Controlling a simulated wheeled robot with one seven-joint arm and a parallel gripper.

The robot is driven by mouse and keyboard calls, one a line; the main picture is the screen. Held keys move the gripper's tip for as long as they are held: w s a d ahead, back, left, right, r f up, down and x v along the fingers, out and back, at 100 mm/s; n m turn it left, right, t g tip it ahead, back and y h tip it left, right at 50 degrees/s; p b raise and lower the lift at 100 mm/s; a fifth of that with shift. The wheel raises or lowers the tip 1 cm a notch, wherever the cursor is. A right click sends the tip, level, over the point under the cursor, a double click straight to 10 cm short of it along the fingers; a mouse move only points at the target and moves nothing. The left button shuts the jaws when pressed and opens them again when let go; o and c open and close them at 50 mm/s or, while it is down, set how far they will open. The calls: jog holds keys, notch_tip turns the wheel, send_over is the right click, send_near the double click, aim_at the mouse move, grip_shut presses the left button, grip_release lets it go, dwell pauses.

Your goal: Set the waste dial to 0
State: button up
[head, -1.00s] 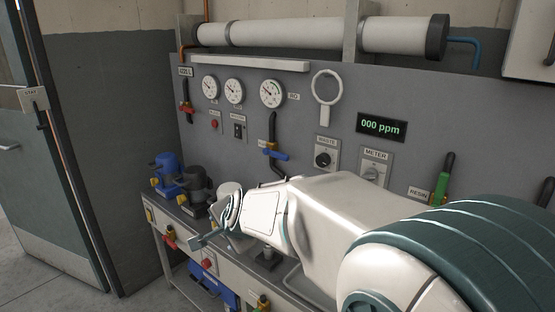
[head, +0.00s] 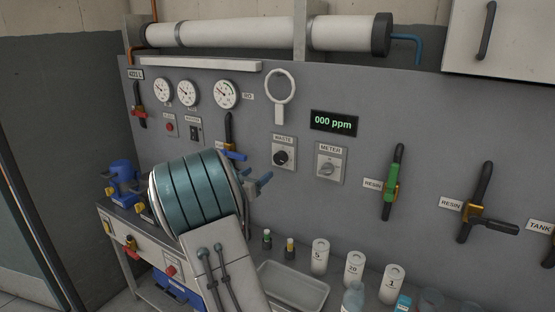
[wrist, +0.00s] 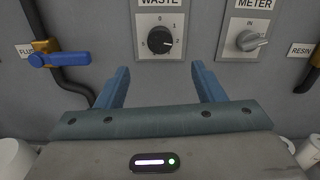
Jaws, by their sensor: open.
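The waste dial (head: 283,157) is a black round knob on a light plate under the WASTE label, on the grey panel. In the wrist view the dial (wrist: 160,40) sits top centre, with small digits around it, too small to read surely. A pale mark on the knob appears toward its right side; the exact setting cannot be told. My gripper (head: 262,184) has blue fingers, below and left of the dial in the head view. In the wrist view my gripper (wrist: 160,72) is open and empty, its fingers pointing toward the panel, apart from the dial, which shows above and between them.
The METER knob (head: 328,168) is just right of the dial. A blue-handled valve (wrist: 60,60) and its pipe are to the left. Resin valves (head: 391,184) stand farther right. White containers (head: 320,257) and a tray (head: 294,288) sit on the bench below.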

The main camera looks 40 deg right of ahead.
aim_at(278, 159)
jog(key=p+x, duration=0.4)
jog(key=x, duration=0.9)
jog(key=shift+w+d+p, duration=0.1)
jog(key=shift+d+p, duration=0.05)
jog(key=shift+p, duration=0.2)
jog(key=c, duration=1)
